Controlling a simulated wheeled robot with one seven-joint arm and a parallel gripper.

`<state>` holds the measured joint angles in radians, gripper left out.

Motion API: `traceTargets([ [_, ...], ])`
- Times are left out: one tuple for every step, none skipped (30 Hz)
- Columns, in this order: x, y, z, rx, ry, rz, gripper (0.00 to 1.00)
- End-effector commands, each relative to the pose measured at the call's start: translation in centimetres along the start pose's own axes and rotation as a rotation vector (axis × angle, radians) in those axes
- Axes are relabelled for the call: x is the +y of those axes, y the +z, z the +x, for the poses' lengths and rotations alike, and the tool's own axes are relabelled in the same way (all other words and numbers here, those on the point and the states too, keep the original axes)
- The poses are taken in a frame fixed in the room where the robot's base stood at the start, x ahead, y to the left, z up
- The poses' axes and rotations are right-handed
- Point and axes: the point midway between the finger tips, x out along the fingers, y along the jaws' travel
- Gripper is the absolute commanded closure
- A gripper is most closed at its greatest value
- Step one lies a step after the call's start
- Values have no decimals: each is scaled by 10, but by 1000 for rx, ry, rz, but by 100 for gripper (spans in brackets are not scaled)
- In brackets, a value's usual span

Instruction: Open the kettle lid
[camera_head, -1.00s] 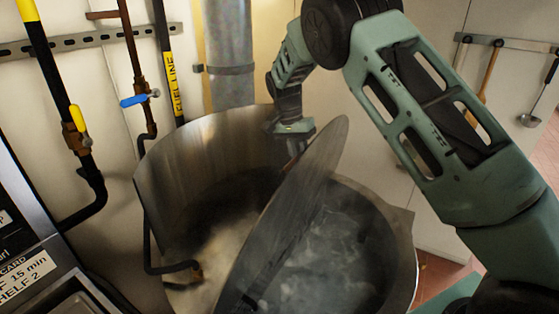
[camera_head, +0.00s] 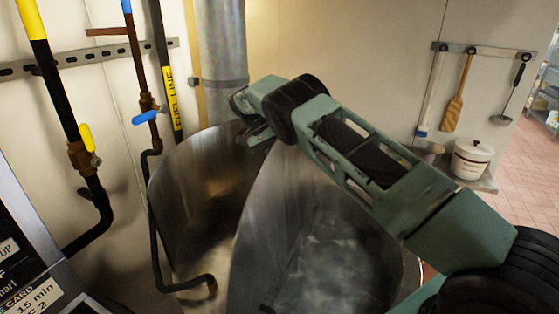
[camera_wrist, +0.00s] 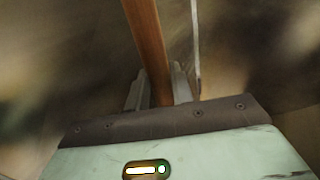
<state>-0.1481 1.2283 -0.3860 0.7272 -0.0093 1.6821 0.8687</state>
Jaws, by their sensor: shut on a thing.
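The big steel kettle (camera_head: 185,190) stands in the middle of the head view, with steaming liquid inside. Its lid (camera_head: 272,220) is raised and steeply tilted above the opening. My arm reaches over the lid from the right. In the wrist view my gripper (camera_wrist: 157,88) is shut on a brown bar, which looks like the lid's handle (camera_wrist: 146,38). A thin pale edge beside the bar may be the lid seen edge-on.
Pipes with a blue valve handle (camera_head: 145,118) and a yellow one (camera_head: 87,137) run along the wall at left. A dark control panel (camera_head: 25,270) is at lower left. Utensils (camera_head: 458,95) hang at right above a white bucket (camera_head: 471,158). Floor shows clear at far right.

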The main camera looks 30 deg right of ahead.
Motion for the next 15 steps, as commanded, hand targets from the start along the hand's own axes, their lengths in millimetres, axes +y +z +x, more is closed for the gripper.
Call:
traceTargets([
  [-6,3,7,-14,11,-8,100],
  [-6,3,7,-14,14,-8,100],
  [-7,2,7,-15,19,-8,100],
  [-8,2,7,-14,21,-8,100],
  [-8,2,7,-14,24,-8,100],
  [-8,1,7,-15,27,-8,100],
  [-9,1,7,-15,29,-8,100],
  [-9,1,7,-15,30,-9,100],
  [-9,0,7,-15,32,-9,100],
  [-9,0,7,-15,33,-9,100],
  [-9,0,7,-15,34,-9,100],
  [-9,0,7,-15,35,-9,100],
  [-9,0,7,-15,35,-9,100],
  [-9,0,7,-15,36,-8,100],
  [-9,0,7,-16,36,-8,100],
])
